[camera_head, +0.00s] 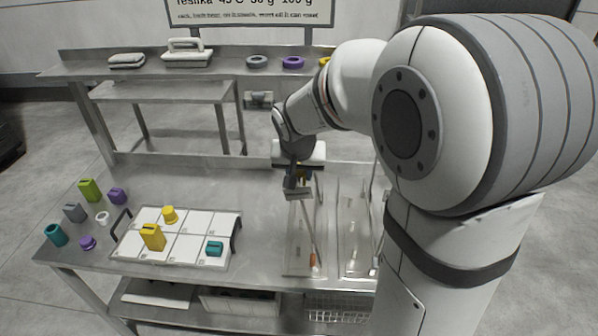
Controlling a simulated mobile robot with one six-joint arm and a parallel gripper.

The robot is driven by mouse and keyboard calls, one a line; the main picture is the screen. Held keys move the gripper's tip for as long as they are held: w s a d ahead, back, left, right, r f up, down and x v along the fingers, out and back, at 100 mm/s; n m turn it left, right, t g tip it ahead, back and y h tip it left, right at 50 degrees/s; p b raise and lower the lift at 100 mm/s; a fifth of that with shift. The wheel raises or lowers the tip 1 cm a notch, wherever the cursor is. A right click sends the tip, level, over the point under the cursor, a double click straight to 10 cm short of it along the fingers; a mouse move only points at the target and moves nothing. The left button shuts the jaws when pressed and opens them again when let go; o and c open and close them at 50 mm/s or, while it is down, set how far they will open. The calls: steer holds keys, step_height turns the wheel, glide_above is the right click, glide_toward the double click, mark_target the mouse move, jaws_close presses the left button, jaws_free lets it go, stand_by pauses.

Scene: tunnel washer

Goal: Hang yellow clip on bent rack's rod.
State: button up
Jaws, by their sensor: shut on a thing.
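My gripper (297,188) is at the end of my arm, low over the right half of the steel table, above the back of a narrow tray. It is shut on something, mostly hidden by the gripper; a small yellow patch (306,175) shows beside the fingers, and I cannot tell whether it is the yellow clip. A thin rod (308,232) slants down below the gripper to an orange tip (313,259) in the tray. I cannot make out for sure which thing is the bent rack, and whether the held thing touches the rod is unclear.
A white-celled board (188,252) holds a yellow block (152,237), a yellow knob (169,215) and a teal block (214,249). Several coloured parts lie to its left. A second tray (354,240) lies near my arm. A back shelf (222,65) carries rings. Table between board and trays is clear.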

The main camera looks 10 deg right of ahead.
steer(key=shift+f, duration=0.2)
steer(key=o, duration=1)
steer(key=shift+r, duration=0.15)
steer(key=b+v, duration=0.1)
steer(key=v, duration=0.6)
steer(key=shift+s+a+r, duration=0.1)
steer(key=shift+s+r, duration=0.15)
steer(key=shift+r, duration=0.05)
steer(key=s+f+n, duration=0.1)
steer(key=s, duration=0.5)
steer(key=s+d+f+n+y, duration=0.1)
steer(key=s+f, duration=0.1)
steer(key=s, duration=0.4)
steer(key=s+f+n+g, duration=0.1)
steer(key=s, duration=0.5)
steer(key=shift+s+d+f+n, duration=0.3)
steer(key=shift+d+f, duration=0.05)
steer(key=shift+f, duration=0.05)
